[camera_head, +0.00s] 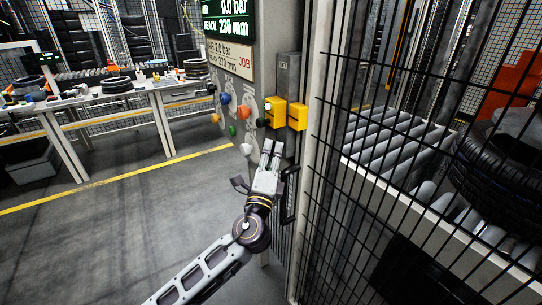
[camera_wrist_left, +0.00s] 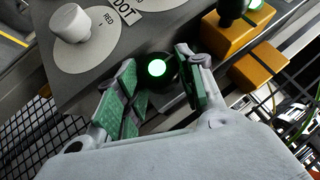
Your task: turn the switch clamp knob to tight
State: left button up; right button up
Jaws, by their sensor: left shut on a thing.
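My left gripper (camera_head: 271,146) is at the lower part of the control panel, below the yellow switch boxes. That knob is hidden behind the fingers in the head view. No mark for tight is readable, so I cannot tell the knob's setting. My right gripper is not in view.
A white knob (camera_wrist_left: 70,22) on a round plate sits left of the fingers; yellow boxes (camera_wrist_left: 256,66) sit to the right. Coloured knobs, one of them blue (camera_head: 225,99), dot the panel. A mesh fence (camera_head: 350,190) stands close on the right.

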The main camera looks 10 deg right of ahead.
pick_arm(q)
jog(key=shift+f, duration=0.2)
jog(key=o, duration=1)
jog(key=shift+c, duration=0.2)
jog(key=shift+o, duration=0.2)
jog(key=shift+r, duration=0.1)
jog(key=shift+s, duration=0.1)
jog(key=v, duration=1.1)
jog(key=shift+s, duration=0.3)
jog(key=shift+a, duration=0.15)
jog(key=shift+n, duration=0.3)
